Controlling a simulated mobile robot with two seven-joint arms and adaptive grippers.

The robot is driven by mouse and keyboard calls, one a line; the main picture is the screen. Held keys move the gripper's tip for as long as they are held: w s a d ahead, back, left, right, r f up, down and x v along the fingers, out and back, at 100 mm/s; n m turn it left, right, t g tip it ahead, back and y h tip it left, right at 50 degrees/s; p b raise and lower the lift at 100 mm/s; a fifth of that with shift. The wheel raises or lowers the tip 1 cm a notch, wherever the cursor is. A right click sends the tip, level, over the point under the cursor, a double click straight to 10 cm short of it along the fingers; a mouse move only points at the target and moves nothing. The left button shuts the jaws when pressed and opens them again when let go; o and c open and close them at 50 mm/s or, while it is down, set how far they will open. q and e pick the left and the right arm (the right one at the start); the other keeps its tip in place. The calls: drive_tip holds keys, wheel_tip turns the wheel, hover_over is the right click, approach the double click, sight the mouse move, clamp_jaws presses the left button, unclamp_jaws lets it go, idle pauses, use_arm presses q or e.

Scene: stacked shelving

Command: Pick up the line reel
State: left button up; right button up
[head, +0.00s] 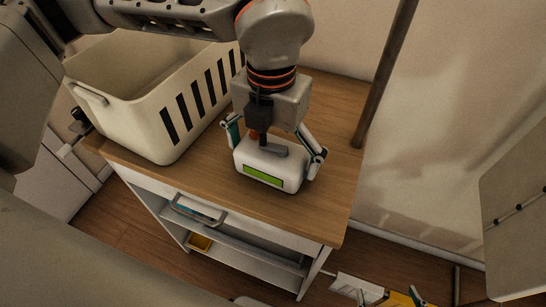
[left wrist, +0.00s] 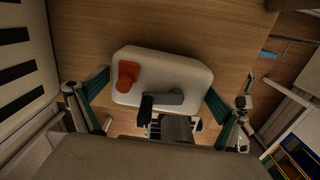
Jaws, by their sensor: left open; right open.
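The line reel (head: 267,171) is a white rounded box with a green label on its front, standing on the wooden top of a cabinet. In the left wrist view the line reel (left wrist: 185,68) shows a red knob and a grey crank handle on top. My left gripper (head: 273,148) comes down over it from above. Its fingers are open, one on each side of the box, and gaps seem to show between pads and box.
A large cream slotted basket (head: 135,115) stands left of the reel on the wooden top (head: 325,195). A dark pole (head: 385,75) rises at the back right. Shelves below hold a yellow item (head: 199,243). The top right of the reel is clear.

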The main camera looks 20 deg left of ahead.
use_arm(q)
drive_tip(key=shift+f, duration=0.35)
drive_tip(key=shift+r, duration=0.1)
drive_tip(key=c, duration=1.3)
